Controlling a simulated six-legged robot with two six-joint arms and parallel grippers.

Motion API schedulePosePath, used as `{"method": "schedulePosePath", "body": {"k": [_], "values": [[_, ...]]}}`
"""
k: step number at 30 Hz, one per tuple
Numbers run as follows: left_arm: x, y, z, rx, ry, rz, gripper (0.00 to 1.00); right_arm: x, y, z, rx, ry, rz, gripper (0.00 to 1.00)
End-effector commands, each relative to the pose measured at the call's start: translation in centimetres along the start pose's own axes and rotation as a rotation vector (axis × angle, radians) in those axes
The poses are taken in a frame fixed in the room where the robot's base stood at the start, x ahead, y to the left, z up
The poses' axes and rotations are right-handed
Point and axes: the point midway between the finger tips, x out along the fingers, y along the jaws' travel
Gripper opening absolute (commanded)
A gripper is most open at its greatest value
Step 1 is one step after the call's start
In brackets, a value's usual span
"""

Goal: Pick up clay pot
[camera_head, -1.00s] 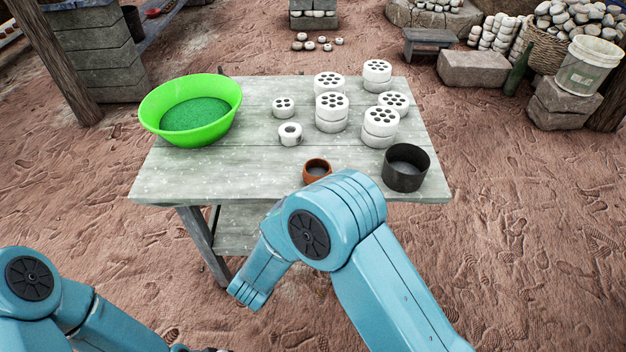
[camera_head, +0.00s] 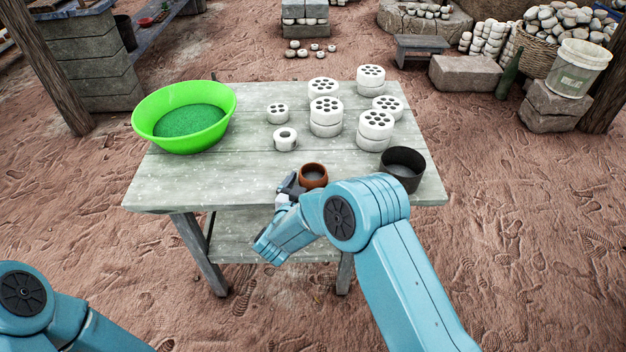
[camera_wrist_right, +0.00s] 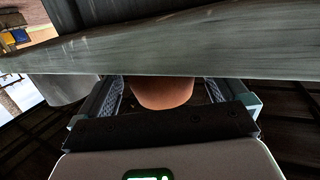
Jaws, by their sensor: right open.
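The small orange-brown clay pot (camera_head: 313,176) stands upright near the front edge of the table (camera_head: 180,187). My right gripper (camera_head: 296,184) is at the pot's left front side in the head view, partly hidden by my own arm. In the right wrist view, the right gripper (camera_wrist_right: 163,90) is open, with one finger on each side of the pot (camera_wrist_right: 162,94). The pot's far part is hidden there by a grey surface. I cannot tell whether the fingers touch it. My left gripper is out of view; only its arm links show at the lower left.
A dark round pot (camera_head: 403,169) stands close to the right of the clay pot. Several white perforated cylinders (camera_head: 325,116) and a white ring (camera_head: 285,139) stand behind it. A green basin (camera_head: 185,115) is at the table's left. The front left of the tabletop is clear.

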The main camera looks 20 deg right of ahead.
Motion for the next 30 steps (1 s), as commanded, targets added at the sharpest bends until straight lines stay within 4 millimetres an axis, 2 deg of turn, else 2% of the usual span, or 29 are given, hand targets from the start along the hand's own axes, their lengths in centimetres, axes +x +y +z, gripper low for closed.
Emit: {"method": "schedulePosePath", "body": {"k": [4,12,13,14,18,19,26,30], "values": [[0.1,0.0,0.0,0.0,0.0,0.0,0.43,2.1,0.0,0.1,0.0,-0.001,0.002,1.0],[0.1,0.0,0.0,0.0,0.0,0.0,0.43,2.5,0.0,0.0,-0.001,0.0,0.0,1.0],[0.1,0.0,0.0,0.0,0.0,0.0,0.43,2.5,0.0,0.0,-0.001,0.0,0.0,0.97],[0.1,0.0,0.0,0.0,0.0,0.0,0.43,2.5,0.0,0.0,-0.001,0.0,0.0,0.87],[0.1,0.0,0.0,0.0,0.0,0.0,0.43,2.5,0.0,0.0,-0.001,0.0,0.001,0.41],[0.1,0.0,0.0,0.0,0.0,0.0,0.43,2.5,0.0,0.0,-0.001,0.0,0.001,0.38],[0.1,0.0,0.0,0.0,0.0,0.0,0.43,2.5,0.0,-0.2,0.0,0.002,0.001,0.38],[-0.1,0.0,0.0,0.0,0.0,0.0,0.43,2.4,-0.1,-1.0,0.002,0.003,0.001,0.38]]}}
